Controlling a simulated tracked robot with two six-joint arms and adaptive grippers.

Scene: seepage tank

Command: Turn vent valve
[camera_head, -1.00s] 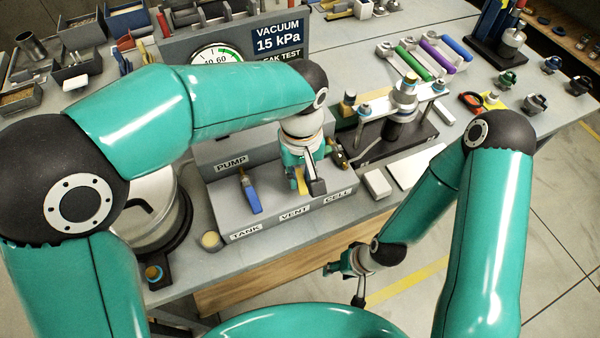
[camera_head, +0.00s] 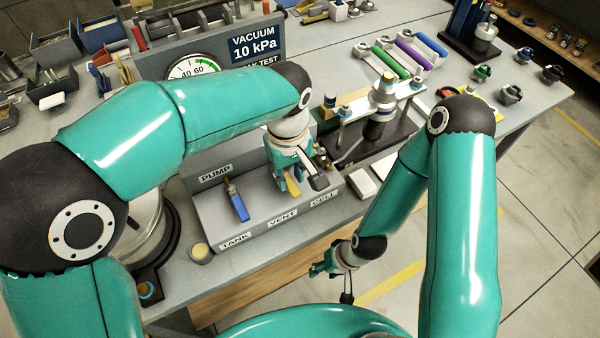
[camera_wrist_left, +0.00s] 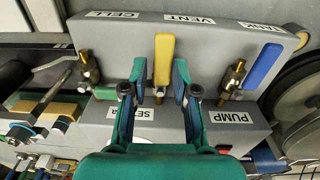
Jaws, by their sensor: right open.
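The vent valve's yellow handle (camera_head: 294,187) sits above the VENT label (camera_head: 283,216) on the grey valve panel (camera_head: 255,228). In the left wrist view the yellow handle (camera_wrist_left: 164,58) points toward the VENT label, between the two fingers of my left gripper (camera_wrist_left: 160,75). The fingers are apart, with a visible gap on the handle's left side; contact on the right is unclear. In the head view my left gripper (camera_head: 288,180) is at the handle and partly hides the valve. My right gripper (camera_head: 325,267) is open and empty, low in front of the bench.
The tank valve's blue handle (camera_head: 237,202) is left of the vent valve. The brass cell valve (camera_wrist_left: 90,72) is on its other side. The vacuum display (camera_head: 254,45) reads 10 kPa. A clamped fixture (camera_head: 378,125) and white blocks (camera_head: 361,183) stand to the right.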

